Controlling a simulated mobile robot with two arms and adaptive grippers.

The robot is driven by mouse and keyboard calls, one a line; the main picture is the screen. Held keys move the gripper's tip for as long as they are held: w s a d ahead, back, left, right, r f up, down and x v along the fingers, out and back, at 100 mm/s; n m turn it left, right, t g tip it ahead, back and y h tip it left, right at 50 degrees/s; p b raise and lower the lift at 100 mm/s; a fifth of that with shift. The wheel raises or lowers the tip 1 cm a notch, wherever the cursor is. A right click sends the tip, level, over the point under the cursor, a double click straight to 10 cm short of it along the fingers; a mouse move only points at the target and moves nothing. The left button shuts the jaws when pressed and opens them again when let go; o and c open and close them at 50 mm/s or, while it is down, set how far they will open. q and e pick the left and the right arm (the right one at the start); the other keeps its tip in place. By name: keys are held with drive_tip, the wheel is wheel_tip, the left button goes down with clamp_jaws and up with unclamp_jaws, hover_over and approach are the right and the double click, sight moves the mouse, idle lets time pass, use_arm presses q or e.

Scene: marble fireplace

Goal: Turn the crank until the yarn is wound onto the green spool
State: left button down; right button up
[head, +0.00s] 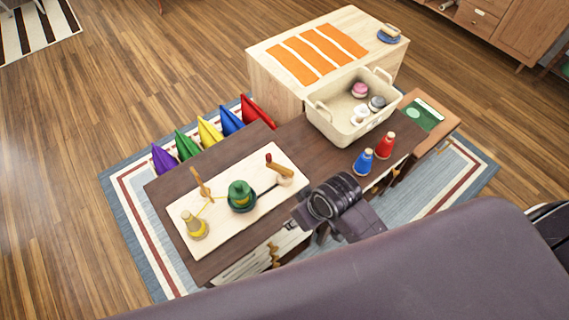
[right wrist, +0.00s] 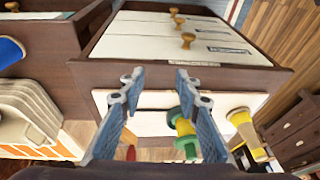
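A pale board (head: 190,195) lies on a dark brown cabinet. It carries a yellow yarn cone (head: 195,226), a wooden guide post (head: 200,184), the green spool (head: 240,196) and a crank with a red-tipped wooden handle (head: 279,168). Yellow yarn runs from the cone past the post toward the spool. In the right wrist view, which looks upside down, the spool (right wrist: 186,150) shows yellow between its green parts; the cone (right wrist: 246,132) is beside it. My right gripper (right wrist: 160,78) is open and empty, apart from the crank, near the cabinet's front edge. My left gripper is out of view.
A cream bin (head: 335,124) holding small round items stands right of the board. Blue (head: 364,162) and red (head: 386,146) cones stand in front of it. Coloured cushions (head: 210,131) line the cabinet's far side. A light wooden cabinet (head: 272,88) stands behind.

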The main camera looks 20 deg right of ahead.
drive_tip(key=w+a+r+n+g, duration=0.1)
drive_tip(key=w+a+r+n, duration=0.25)
drive_tip(key=w, duration=0.35)
wheel_tip(320, 180, up, 5)
drive_tip(key=n+g+h, duration=0.1)
drive_tip(key=g+h, duration=0.1)
hover_over(284, 169)
drive_tip(key=shift+d+f, duration=0.1)
drive_tip(key=shift+f, duration=0.1)
drive_tip(key=shift+f+p, duration=0.6)
drive_tip(key=shift+f, duration=3.2)
clamp_jaws()
